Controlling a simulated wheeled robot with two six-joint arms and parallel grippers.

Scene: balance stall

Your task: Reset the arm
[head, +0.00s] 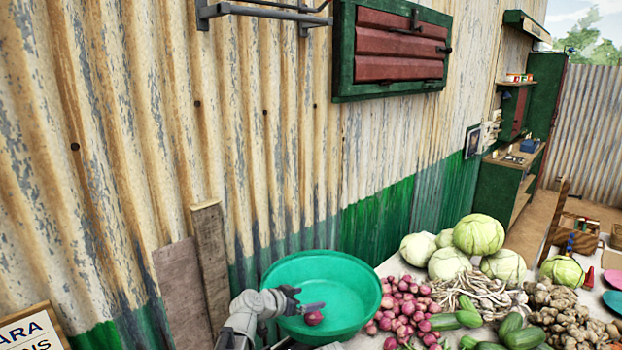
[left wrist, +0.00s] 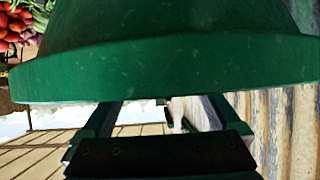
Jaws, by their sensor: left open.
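My left gripper (head: 312,305) is over the near part of a green basin (head: 282,265) in the head view. Its jaws are open. A small red onion (head: 314,318) shows just below the fingertips, within the basin's outline; I cannot tell whether it touches a finger. In the left wrist view, a large dark green curved surface (left wrist: 160,70), which looks like the basin's outside, fills the upper part. Dark bars show below it, and I cannot tell for sure that they are my fingers. My right gripper is not in view.
A pile of red onions (head: 405,308) lies right of the basin, with cabbages (head: 478,235), garlic (head: 473,290), cucumbers (head: 525,337) and ginger (head: 565,315) beyond. A corrugated wall (head: 260,150) rises close behind the basin. Boards (head: 210,260) lean on it. A sign (head: 30,332) stands lower left.

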